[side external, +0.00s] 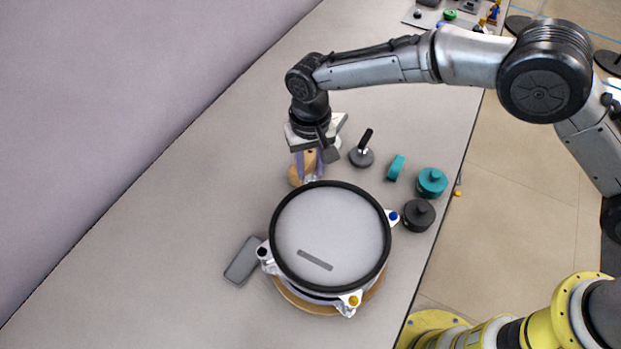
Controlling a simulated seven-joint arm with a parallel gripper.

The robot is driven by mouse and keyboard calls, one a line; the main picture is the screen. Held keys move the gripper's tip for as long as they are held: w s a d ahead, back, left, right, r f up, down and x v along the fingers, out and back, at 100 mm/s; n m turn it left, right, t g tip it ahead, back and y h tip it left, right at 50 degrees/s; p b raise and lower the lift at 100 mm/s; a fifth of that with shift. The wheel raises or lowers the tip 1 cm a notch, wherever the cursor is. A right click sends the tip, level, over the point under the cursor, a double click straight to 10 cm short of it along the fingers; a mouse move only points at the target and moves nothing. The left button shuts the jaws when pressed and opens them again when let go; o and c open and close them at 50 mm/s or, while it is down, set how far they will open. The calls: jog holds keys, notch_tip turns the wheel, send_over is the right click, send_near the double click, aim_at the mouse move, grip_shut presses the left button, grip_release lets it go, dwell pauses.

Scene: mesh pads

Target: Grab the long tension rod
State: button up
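My gripper (311,178) points down beside the far rim of a round mesh pad (325,228), with lilac parts showing at its fingers. A tan wooden-looking piece (295,177) is right at the fingertips; I cannot tell whether it is held, touched or only behind them. The gap between the fingers is not clear. The pad has a black rim and lugs with blue, black and yellow knobs. A grey bar-shaped mark or piece (315,260) shows on its face. I cannot clearly make out a long tension rod; a tiny thin piece (460,176) shows near the table's right edge.
A grey flat slab (242,261) lies left of the pad. The table's left side is clear.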

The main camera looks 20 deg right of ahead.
grip_shut()
jog(key=shift+r, duration=0.1)
jog(key=shift+r, duration=3.7)
